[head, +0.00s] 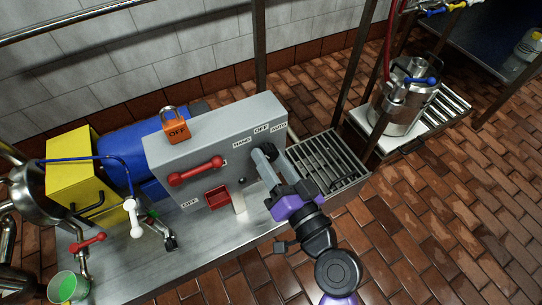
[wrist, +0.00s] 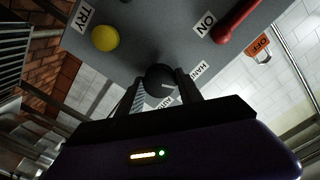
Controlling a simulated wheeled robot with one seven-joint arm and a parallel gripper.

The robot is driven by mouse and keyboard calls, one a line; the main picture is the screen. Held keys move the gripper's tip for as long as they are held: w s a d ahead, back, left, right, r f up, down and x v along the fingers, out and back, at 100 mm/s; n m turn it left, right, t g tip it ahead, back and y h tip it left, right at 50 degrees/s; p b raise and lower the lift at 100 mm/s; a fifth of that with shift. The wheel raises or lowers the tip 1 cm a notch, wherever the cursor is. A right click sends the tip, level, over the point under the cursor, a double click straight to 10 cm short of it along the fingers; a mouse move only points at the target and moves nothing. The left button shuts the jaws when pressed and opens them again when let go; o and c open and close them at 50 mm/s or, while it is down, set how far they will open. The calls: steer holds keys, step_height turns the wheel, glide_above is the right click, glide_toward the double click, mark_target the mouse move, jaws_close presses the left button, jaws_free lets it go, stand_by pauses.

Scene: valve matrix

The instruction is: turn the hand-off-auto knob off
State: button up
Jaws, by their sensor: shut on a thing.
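The hand-off-auto knob (wrist: 160,77) is a round black knob on a grey panel. In the wrist view it sits between my two fingers, and my gripper (wrist: 162,86) is shut on it. A pale pointer line shows on the knob, but I cannot tell surely which label it points at. In the head view my gripper (head: 266,160) reaches the panel face just below the HAND, OFF and AUTO labels and hides the knob. In the wrist view the HAND and AUTO labels are partly covered by the fingers.
A steel drain grate (head: 328,160) lies right of the panel.

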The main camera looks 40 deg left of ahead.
steer(key=m+p, duration=0.1)
steer(key=m, duration=0.4)
steer(key=shift+p, duration=0.4)
stand_by(0.3)
steer(key=o, duration=1.4)
steer(key=shift+c, duration=0.2)
steer(key=p+v, duration=0.1)
steer(key=v, duration=0.7)
steer(key=shift+a, duration=0.1)
